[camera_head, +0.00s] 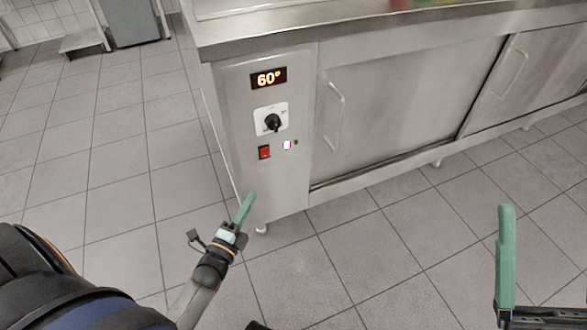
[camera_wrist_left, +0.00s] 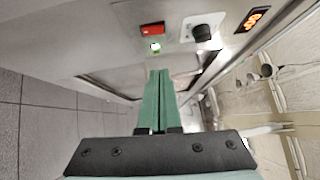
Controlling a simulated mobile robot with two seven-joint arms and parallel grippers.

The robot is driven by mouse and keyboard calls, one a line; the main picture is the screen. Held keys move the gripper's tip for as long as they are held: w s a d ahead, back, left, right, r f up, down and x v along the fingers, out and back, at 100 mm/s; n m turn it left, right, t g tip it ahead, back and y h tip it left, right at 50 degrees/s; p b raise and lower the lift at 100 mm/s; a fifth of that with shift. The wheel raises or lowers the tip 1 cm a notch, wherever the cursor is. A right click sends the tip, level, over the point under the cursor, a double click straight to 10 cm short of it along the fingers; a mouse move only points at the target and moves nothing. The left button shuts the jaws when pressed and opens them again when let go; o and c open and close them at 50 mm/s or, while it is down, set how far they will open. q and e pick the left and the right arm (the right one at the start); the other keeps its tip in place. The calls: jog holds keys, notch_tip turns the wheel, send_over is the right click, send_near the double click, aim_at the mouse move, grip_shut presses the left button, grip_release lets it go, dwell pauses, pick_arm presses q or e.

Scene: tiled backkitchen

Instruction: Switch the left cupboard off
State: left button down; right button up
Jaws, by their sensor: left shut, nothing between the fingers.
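The steel cupboard (camera_head: 230,95) has a control panel at its left end. On the panel are a lit display (camera_head: 268,78) reading 60°, a black rotary knob (camera_head: 272,122), a red switch (camera_head: 264,152) and a small lit indicator (camera_head: 287,145). My left gripper (camera_head: 250,197) is shut and empty, below the red switch and apart from the panel. In the left wrist view its closed fingers (camera_wrist_left: 160,73) point toward the panel, with the red switch (camera_wrist_left: 152,29) and the glowing indicator (camera_wrist_left: 155,46) beyond the tips. My right gripper (camera_head: 506,210) is at the lower right, away from the panel.
A sliding door (camera_head: 405,100) with a vertical handle (camera_head: 334,115) stands right of the panel and appears closed. A steel worktop (camera_head: 290,30) overhangs the cupboard front. The tiled floor (camera_head: 110,180) is clear to the left and in front.

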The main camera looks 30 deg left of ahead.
pick_arm(q)
jog(key=shift+w, duration=0.1)
pick_arm(e)
jog(key=shift+s+r, duration=0.1)
jog(key=shift+s, duration=0.15)
pick_arm(q)
jog(key=b, duration=0.3)
send_near(268, 150)
jog(key=w+d, duration=0.3)
jog(key=w+a, duration=0.1)
jog(key=a, duration=0.1)
jog(key=w+a, duration=0.1)
jog(key=shift+w+a+r, duration=0.2)
jog(key=shift+w+r, duration=0.1)
jog(key=shift+w, duration=0.05)
pick_arm(e)
notch_tip(268, 150, down, 4)
jog(key=shift+w+a+r, duration=0.1)
jog(key=shift+r, duration=0.1)
